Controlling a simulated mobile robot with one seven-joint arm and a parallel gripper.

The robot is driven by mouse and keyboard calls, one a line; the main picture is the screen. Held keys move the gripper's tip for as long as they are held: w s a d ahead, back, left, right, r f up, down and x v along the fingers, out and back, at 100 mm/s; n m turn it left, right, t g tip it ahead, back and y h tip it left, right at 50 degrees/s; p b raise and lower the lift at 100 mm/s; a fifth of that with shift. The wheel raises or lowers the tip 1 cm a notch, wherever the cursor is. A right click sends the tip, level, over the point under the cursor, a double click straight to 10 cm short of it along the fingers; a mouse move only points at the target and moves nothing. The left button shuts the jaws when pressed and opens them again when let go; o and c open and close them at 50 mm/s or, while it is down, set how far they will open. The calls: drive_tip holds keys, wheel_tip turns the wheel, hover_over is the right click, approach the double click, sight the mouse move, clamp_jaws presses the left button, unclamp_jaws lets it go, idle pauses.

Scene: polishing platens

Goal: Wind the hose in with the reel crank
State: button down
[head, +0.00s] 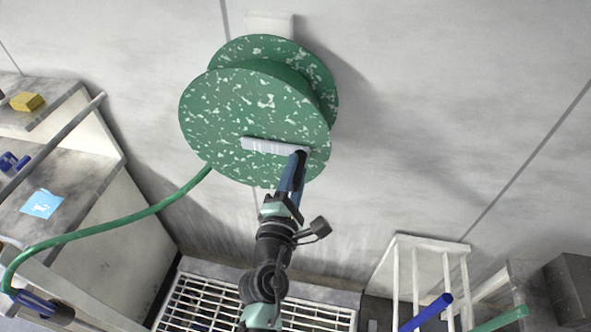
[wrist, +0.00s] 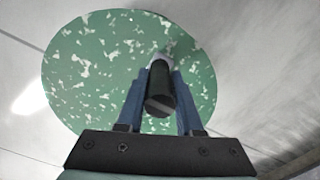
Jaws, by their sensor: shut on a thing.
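The hose reel (head: 255,110) is a pair of speckled green discs mounted on the grey wall; its front disc (wrist: 85,65) fills much of the wrist view. A pale crank arm (head: 262,146) lies across the lower part of the front disc. My gripper (head: 300,158) is at the right end of that arm. In the wrist view, its two blue fingers (wrist: 160,85) are shut on the dark round crank handle (wrist: 160,95). The green hose (head: 130,217) runs from the reel's lower left side, sags, and passes over the bench at the left.
At the left are a worktop with a yellow block (head: 27,102) and a light blue cloth (head: 41,204). A blue nozzle-like piece (head: 40,304) sits at the hose's lower end. Below are a white grate (head: 200,305) and a white rack (head: 430,245). The wall right of the reel is bare.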

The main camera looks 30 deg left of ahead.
drive_tip(key=shift+a+r, duration=0.1)
drive_tip(key=shift+r, duration=0.1)
drive_tip(key=c, duration=0.6)
unclamp_jaws()
drive_tip(key=shift+f, duration=0.1)
drive_tip(key=shift+s+f, duration=0.1)
drive_tip(key=shift+s, duration=0.45)
drive_tip(key=b+v, duration=0.3)
drive_tip(key=v, duration=0.9)
